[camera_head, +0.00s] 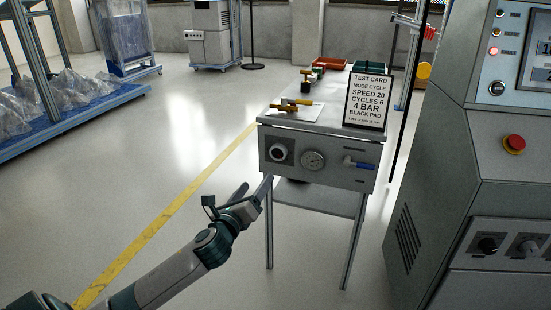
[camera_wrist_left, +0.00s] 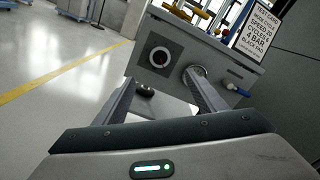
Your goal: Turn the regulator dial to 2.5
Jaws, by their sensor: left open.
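A blue-handled valve (camera_head: 358,163) is at the panel's right. My left gripper (camera_head: 255,186) is open and empty, in front of and below the dial, apart from it. The dial's reading is too small to make out.
A test card (camera_head: 367,100) stands on the bench top (camera_head: 335,127), beside brass fittings (camera_head: 297,103) and bins (camera_head: 330,64) behind. A grey control cabinet (camera_head: 450,175) with a red button (camera_head: 514,143) stands at the right. The floor left of the bench is clear.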

